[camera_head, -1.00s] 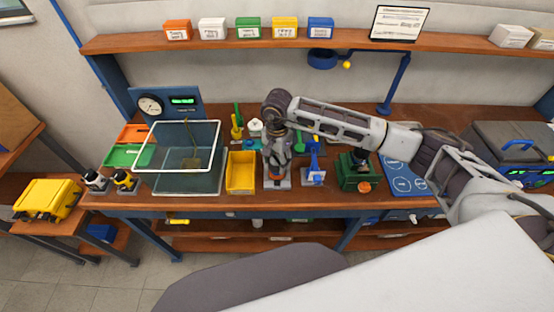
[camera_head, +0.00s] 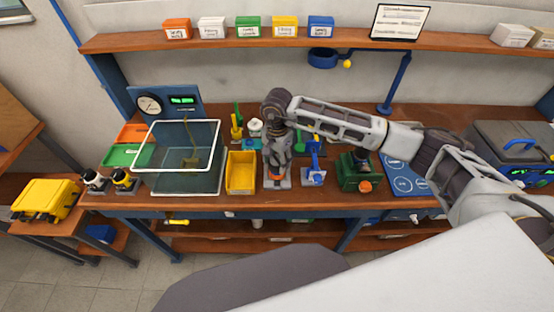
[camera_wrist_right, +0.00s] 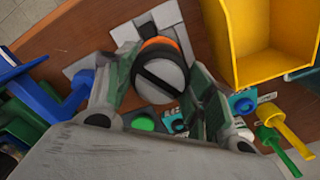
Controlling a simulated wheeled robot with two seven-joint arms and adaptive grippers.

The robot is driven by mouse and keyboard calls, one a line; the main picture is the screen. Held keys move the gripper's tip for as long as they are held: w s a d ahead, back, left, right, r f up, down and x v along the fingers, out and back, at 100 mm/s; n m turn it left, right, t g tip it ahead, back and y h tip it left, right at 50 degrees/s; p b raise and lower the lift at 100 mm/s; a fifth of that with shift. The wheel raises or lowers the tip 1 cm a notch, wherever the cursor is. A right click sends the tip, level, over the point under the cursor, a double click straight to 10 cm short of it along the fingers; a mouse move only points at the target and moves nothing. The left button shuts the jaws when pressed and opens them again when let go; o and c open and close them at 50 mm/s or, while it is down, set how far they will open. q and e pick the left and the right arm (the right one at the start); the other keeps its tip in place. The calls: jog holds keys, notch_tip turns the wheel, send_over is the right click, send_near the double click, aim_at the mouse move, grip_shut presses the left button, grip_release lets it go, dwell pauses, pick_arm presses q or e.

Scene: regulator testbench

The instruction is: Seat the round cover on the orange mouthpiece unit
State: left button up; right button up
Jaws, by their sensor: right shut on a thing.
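The round cover (camera_wrist_right: 160,78) is grey with a dark bar across its face. It is between the two fingers of my right gripper (camera_wrist_right: 160,98), which is shut on it. The orange mouthpiece unit (camera_wrist_right: 172,38) shows as an orange rim right behind the cover, on a pale grey base. In the head view, my right gripper (camera_head: 277,162) points down over the unit (camera_head: 276,178) and hides the cover. The cover is over or against the orange rim; I cannot tell whether it sits fully flush. My left gripper is not in view.
A yellow bin (camera_head: 241,172) stands close to the left of the unit, and a blue stand (camera_head: 314,176) to the right. A clear tank (camera_head: 172,184) is farther left. Small coloured parts are behind the gripper.

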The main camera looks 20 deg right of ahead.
jog(key=shift+b, duration=0.35)
dwell(0.7)
jog(key=shift+f+b, duration=1.55)
jog(key=shift+b, duration=0.5)
dwell(2.2)
jog(key=o, duration=1.1)
jog(key=shift+c, duration=0.2)
jog(key=o, duration=0.5)
jog(key=shift+r, duration=0.2)
jog(key=shift+r+p, duration=1.45)
jog(key=shift+r, duration=2.35)
